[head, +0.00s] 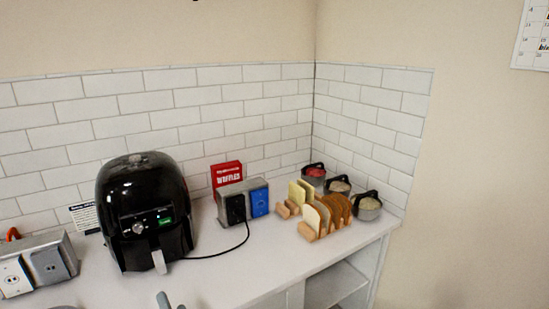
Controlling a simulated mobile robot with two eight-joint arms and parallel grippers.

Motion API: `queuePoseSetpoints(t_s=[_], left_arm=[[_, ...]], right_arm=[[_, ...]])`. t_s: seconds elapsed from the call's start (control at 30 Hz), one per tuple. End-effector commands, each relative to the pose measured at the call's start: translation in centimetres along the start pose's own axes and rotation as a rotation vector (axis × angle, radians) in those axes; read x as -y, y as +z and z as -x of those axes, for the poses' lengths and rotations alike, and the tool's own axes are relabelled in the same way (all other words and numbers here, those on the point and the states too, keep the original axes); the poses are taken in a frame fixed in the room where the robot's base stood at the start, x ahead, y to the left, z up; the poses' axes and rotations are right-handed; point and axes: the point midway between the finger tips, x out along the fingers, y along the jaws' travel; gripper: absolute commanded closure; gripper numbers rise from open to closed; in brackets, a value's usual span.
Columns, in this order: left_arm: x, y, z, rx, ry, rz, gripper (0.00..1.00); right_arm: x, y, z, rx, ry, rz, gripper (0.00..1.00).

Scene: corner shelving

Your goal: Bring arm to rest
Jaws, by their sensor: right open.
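Only a small grey tip of my right gripper (168,302) shows, at the bottom edge of the head view, left of centre. It is in front of the black air fryer, over the near part of the white counter (225,285). The gripper is open, and nothing shows between its fingers. The rest of the right arm is below the picture. My left gripper is not in view.
A black air fryer (146,205) stands on the counter. Right of it are a socket box (236,208) with a cord, a red box (227,173), a wooden rack with bread slices (322,214) and several jars (367,208). Another socket box (40,265) is left.

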Motion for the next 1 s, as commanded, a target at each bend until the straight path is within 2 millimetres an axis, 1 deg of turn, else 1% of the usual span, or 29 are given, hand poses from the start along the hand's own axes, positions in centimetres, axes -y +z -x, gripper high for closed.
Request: queuePoseSetpoints(t_s=[0.03, 0.17, 0.27, 0.37, 0.4, 0.47, 0.5, 0.57, 0.6, 0.7, 0.8, 0.9, 1.0], left_arm=[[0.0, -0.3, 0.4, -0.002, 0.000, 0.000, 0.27], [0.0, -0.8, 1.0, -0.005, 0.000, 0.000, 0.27], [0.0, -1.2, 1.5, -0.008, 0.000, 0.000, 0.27], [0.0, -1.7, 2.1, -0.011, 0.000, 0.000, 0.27], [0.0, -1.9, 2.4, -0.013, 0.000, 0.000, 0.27], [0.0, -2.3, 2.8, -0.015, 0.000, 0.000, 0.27], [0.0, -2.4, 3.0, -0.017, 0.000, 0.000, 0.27], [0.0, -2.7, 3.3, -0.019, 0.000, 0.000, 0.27], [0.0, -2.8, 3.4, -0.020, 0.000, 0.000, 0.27], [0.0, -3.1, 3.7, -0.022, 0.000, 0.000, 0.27], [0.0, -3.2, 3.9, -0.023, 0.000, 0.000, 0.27], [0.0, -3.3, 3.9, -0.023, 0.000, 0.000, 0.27], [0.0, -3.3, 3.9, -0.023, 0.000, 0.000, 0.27]], right_arm=[[-0.8, -1.4, 0.6, 0.018, 0.022, 0.053, 0.34], [-3.6, -3.8, 2.7, 0.097, 0.100, 0.207, 0.34], [-7.0, -5.9, 5.5, 0.174, 0.203, 0.337, 0.34], [-11.5, -8.1, 9.8, 0.273, 0.360, 0.468, 0.34], [-13.4, -9.0, 12.0, 0.315, 0.434, 0.513, 0.34], [-16.1, -10.2, 15.4, 0.379, 0.550, 0.567, 0.34], [-17.8, -10.8, 17.7, 0.419, 0.625, 0.594, 0.34], [-19.8, -11.6, 21.0, 0.474, 0.732, 0.621, 0.34], [-20.9, -12.1, 23.1, 0.505, 0.796, 0.632, 0.34], [-22.9, -12.8, 27.4, 0.571, 0.927, 0.642, 0.34], [-23.9, -13.1, 30.1, 0.611, 1.010, 0.641, 0.34], [-24.4, -13.2, 31.3, 0.630, 1.046, 0.639, 0.34], [-24.5, -13.2, 31.6, 0.635, 1.052, 0.638, 0.34]])
